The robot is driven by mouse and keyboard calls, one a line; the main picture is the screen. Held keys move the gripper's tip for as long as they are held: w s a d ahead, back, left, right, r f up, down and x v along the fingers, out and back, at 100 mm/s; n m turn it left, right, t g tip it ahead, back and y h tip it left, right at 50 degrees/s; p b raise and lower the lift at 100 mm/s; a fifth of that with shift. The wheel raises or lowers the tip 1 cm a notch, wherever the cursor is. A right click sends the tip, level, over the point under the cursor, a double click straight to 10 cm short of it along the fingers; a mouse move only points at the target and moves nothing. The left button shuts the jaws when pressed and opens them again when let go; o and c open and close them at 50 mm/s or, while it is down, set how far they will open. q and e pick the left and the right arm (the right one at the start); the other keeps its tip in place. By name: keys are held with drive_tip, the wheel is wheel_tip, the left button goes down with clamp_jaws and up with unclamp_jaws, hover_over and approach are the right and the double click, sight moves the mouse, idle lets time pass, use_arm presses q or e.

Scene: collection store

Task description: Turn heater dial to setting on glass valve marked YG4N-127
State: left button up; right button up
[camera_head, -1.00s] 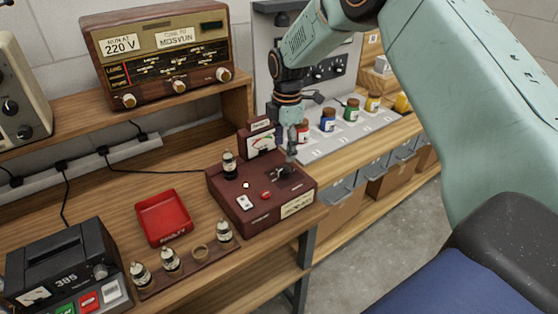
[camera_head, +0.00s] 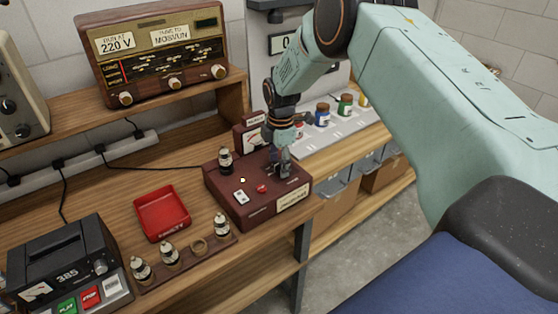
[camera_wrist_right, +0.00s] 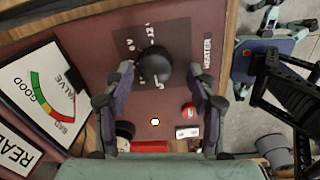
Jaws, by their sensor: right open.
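The heater dial (camera_wrist_right: 154,64) is a black round knob beside a HEATER label (camera_wrist_right: 207,55) on the dark red valve tester (camera_head: 230,207). My right gripper (camera_wrist_right: 160,72) is open, one finger on each side of the dial; contact is unclear. In the head view my right gripper (camera_head: 283,168) is low over the tester's right part and hides the dial. A glass valve (camera_head: 225,160) stands upright on the tester. Three more valves stand in a wooden rack (camera_head: 187,264) beside an empty ring (camera_head: 198,246). My left gripper is not in view.
The tester has a GOOD/BAD meter (camera_wrist_right: 45,90), a red button (camera_head: 262,188) and a white switch (camera_head: 240,197). A red tray (camera_head: 161,213) and a dark device marked 385 (camera_head: 65,255) lie left. A radio (camera_head: 155,50) stands on the shelf; jars (camera_head: 322,115) stand behind.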

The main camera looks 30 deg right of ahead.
drive_tip(key=shift+s+r, duration=0.1)
drive_tip(key=shift+c, duration=0.9)
drive_tip(key=shift+w+d+f, duration=0.25)
drive_tip(key=shift+w+f, duration=0.2)
drive_tip(key=shift+w, duration=0.1)
drive_tip(key=c, duration=0.3)
drive_tip(key=shift+c, duration=0.7)
drive_tip(key=shift+s+a+r, duration=0.15)
drive_tip(key=shift+s+r, duration=0.05)
drive_tip(key=shift+r, duration=0.05)
drive_tip(key=c, duration=0.3)
drive_tip(key=shift+c, duration=1.1)
